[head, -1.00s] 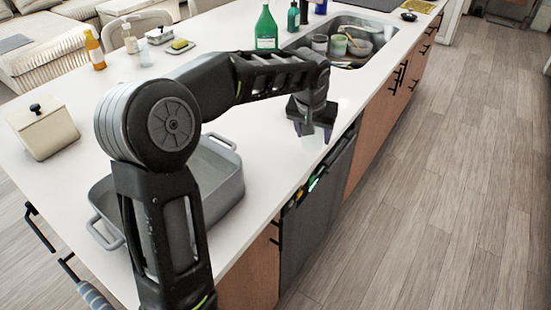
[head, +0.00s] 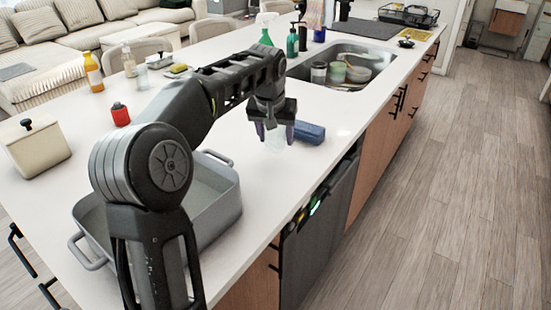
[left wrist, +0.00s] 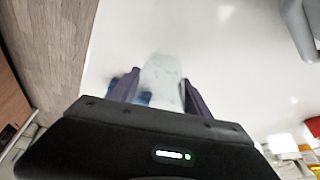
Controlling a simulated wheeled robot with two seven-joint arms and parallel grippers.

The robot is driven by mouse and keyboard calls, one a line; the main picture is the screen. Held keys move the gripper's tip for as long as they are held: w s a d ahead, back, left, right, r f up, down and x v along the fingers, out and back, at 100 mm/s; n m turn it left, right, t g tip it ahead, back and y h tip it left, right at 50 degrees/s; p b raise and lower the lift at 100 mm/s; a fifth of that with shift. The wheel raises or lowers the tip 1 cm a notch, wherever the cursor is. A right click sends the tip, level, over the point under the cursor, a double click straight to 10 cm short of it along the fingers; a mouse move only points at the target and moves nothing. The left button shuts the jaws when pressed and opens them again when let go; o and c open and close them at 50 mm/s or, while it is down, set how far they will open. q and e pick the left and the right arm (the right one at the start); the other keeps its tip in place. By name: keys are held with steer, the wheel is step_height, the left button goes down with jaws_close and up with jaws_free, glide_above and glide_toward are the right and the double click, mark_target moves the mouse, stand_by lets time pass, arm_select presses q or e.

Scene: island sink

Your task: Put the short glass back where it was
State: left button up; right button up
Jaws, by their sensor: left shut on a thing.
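My left gripper (head: 272,128) is shut on the short glass (head: 276,140), a clear glass that is hard to see against the white counter. In the head view they are over the middle of the island counter, left of a blue block (head: 309,132). In the left wrist view the glass (left wrist: 162,82) is between the two fingers (left wrist: 160,92). Whether its base touches the counter I cannot tell. My right gripper is not in view.
A grey roasting pan (head: 222,205) stands nearer, partly behind my left arm. The sink (head: 335,80) holds several dishes. A green spray bottle (head: 265,38) and a soap bottle (head: 292,42) stand beyond. A cream canister (head: 35,147) is at the left. The counter around the glass is mostly clear.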

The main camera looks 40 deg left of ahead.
mark_target(272, 132)
arm_select(q)
steer(key=shift+f, duration=1.15)
steer(key=shift+f, duration=1.9)
steer(key=shift+f, duration=0.2)
steer(key=o, duration=1.5)
steer(key=shift+r, duration=0.2)
steer(key=v, duration=1.2)
